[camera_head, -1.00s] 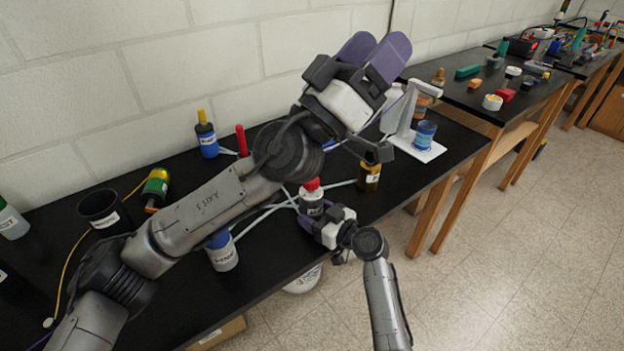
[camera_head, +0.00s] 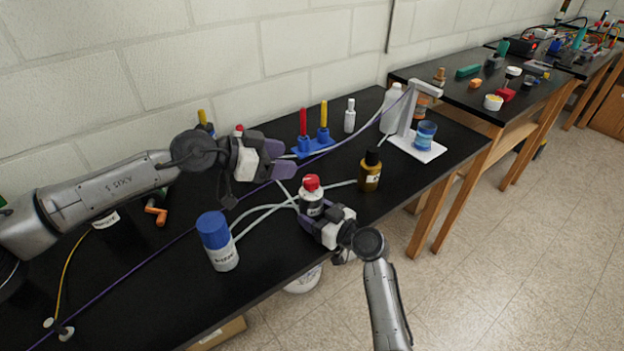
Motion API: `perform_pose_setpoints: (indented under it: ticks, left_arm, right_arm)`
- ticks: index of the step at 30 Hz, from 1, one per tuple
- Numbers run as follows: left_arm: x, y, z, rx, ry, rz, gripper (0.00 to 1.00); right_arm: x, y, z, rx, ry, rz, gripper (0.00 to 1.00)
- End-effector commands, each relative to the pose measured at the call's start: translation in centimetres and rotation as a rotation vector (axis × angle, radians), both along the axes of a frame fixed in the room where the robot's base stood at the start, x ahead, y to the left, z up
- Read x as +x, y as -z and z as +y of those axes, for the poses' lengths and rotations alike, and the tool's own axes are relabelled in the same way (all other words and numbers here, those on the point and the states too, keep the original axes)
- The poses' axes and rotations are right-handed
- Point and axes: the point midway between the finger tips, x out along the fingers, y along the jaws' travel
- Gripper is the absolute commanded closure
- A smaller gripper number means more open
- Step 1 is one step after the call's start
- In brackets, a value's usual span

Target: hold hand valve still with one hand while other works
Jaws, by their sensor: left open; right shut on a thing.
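The hand valve (camera_head: 312,196) appears to be the upright piece with a red knob and a pale label on a dark body, standing on the black bench with pale tubes around it. My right gripper (camera_head: 311,217) is shut on its lower part from the front, and the fingers hide the base. My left gripper (camera_head: 284,159) is open and empty, with its purple fingers pointing right. It is above the bench, behind and to the left of the red knob, and apart from it.
A blue-capped bottle (camera_head: 218,243) stands front left and an amber bottle (camera_head: 369,171) right of the valve. Behind are a blue stand with red and yellow handles (camera_head: 313,145) and a small white bottle (camera_head: 350,116).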

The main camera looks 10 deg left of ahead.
Motion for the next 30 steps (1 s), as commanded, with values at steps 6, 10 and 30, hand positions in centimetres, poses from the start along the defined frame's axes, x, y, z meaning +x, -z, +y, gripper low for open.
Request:
perform_pose_setpoints:
  ticks: [6, 10, 30]
  left_arm:
    - [0.0, 4.6, 0.0, -0.002, 0.001, 0.005, 0.37]
    - [0.8, 5.9, -1.6, -0.002, 0.003, 0.000, 0.37]
    - [3.5, 8.0, -6.1, -0.001, 0.001, -0.001, 0.37]
  right_arm:
    - [0.0, 0.0, 0.0, -0.001, 0.000, 0.001, 0.53]
    - [0.0, 0.0, 0.0, -0.001, 0.000, 0.001, 0.53]
    - [0.0, 0.1, 0.0, -0.001, 0.000, 0.001, 0.53]
